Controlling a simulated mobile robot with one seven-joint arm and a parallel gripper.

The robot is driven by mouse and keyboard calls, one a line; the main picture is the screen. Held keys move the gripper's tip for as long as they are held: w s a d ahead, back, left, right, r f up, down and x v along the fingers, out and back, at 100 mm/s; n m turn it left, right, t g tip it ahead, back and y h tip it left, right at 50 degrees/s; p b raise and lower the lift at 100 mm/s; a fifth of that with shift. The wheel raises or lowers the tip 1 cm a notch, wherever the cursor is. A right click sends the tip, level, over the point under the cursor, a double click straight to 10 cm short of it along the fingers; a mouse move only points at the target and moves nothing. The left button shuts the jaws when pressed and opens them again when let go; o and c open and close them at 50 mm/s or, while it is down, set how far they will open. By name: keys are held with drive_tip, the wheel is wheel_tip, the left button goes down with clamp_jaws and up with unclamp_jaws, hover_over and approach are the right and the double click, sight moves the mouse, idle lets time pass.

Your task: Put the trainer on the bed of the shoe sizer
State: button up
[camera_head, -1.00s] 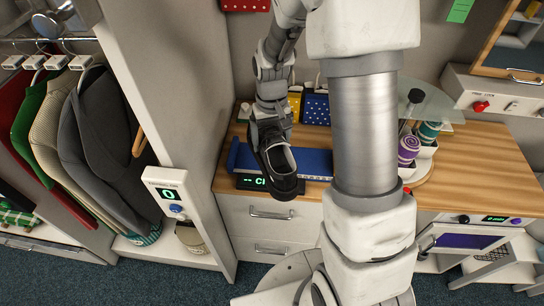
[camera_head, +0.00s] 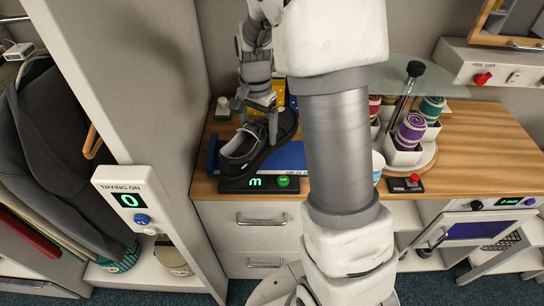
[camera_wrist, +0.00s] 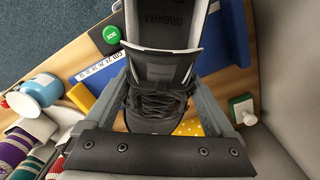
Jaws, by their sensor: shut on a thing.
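The trainer (camera_head: 250,147) is dark with a pale lining and laces, and it lies at a slant over the blue bed (camera_head: 290,158) of the shoe sizer. My gripper (camera_head: 256,105) is shut on the trainer near its laces. In the wrist view the trainer (camera_wrist: 158,70) fills the space between the two fingers. The sizer's bed (camera_wrist: 103,72) shows on both sides of it, with a centimetre scale. I cannot tell whether the sole touches the bed. The sizer's dark front has a lit display (camera_head: 256,181) showing "m" and a green button (camera_head: 283,181).
A wooden worktop (camera_head: 470,130) carries the sizer. A round stand with cups of coloured rolls (camera_head: 410,132) is to the right. A cabinet wall with a "TRYING ON" counter (camera_head: 130,199) reading 0 stands close on the left.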

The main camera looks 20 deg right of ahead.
drive_tip(key=m, duration=0.1)
drive_tip(key=d+r+m, duration=0.1)
drive_tip(key=m, duration=0.1)
drive_tip(key=d+m, duration=0.1)
drive_tip(key=m, duration=0.1)
drive_tip(key=shift+w+d+r, duration=0.2)
drive_tip(key=shift+w+r, duration=0.1)
drive_tip(key=shift+w, duration=0.1)
drive_tip(key=m, duration=0.2)
drive_tip(key=d+r+m, duration=0.1)
drive_tip(key=m, duration=0.1)
drive_tip(key=d+m, duration=0.1)
drive_tip(key=m, duration=0.1)
drive_tip(key=shift+w+d+r, duration=0.2)
drive_tip(key=shift+w+r, duration=0.05)
drive_tip(key=shift+w, duration=0.05)
drive_tip(key=shift+f+m, duration=0.1)
drive_tip(key=shift+m, duration=0.2)
wheel_tip(320, 180, down, 10)
drive_tip(key=shift+r+b, duration=0.15)
drive_tip(key=shift+b, duration=0.25)
drive_tip(key=o, duration=1.4)
